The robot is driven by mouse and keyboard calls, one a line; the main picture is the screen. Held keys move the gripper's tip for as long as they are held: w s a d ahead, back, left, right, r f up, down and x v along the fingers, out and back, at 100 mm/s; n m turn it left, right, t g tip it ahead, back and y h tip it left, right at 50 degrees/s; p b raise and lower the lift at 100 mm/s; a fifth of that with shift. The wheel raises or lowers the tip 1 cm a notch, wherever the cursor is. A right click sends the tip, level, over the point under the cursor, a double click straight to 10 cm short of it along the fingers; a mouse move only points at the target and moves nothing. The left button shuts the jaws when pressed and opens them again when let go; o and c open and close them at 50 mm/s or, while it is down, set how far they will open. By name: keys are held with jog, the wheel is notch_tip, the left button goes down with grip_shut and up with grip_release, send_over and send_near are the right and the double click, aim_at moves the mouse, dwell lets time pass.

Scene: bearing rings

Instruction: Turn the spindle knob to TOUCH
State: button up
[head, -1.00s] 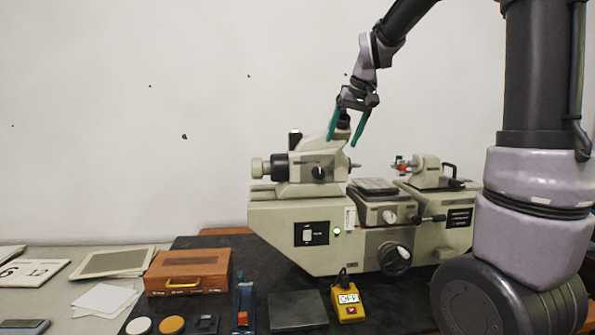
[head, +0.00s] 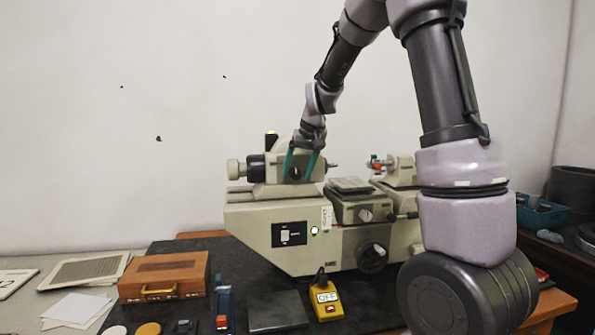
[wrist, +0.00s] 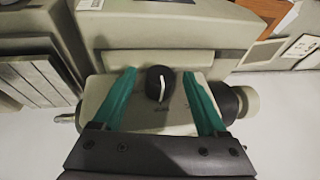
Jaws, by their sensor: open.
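The spindle knob (head: 295,173) is a small black knob on the front of the cream headstock of the grinding machine. In the wrist view the knob (wrist: 158,84) shows a pale pointer line running nearly up and down; the lettering beside it is too small to read. My gripper (head: 298,178) is at the headstock front, its teal fingers pointing down around the knob. In the wrist view my gripper (wrist: 159,73) is open, with one finger on each side of the knob and a visible gap to each.
A lower black dial (head: 372,257) and a round lamp (head: 314,231) are on the machine's front. A yellow box (head: 325,298) reading OFF, a wooden case (head: 164,276) and a dark plate (head: 277,311) lie in front.

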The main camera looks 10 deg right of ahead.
jog(key=shift+c, duration=0.3)
grip_shut()
jog(key=y, duration=0.2)
jog(key=d+m+y, duration=0.1)
jog(key=y, duration=0.2)
jog(key=f+m+y, duration=0.1)
jog(key=y, duration=0.2)
jog(key=shift+d+t, duration=0.2)
jog(key=shift+t, duration=0.2)
jog(key=y, duration=0.1)
jog(key=m+y, duration=0.1)
jog(key=y, duration=0.1)
jog(key=t+y, duration=0.1)
jog(key=shift+d+f+y, duration=0.1)
jog(key=shift+f+y, duration=0.2)
jog(key=shift+f, duration=0.05)
jog(key=shift+f+m+t+y, duration=0.15)
jog(key=shift+m+t+y, duration=0.3)
jog(key=shift+y, duration=0.5)
jog(key=shift+f+m+t+y, duration=0.15)
jog(key=shift+m+t+y, duration=0.3)
jog(key=shift+y, duration=0.5)
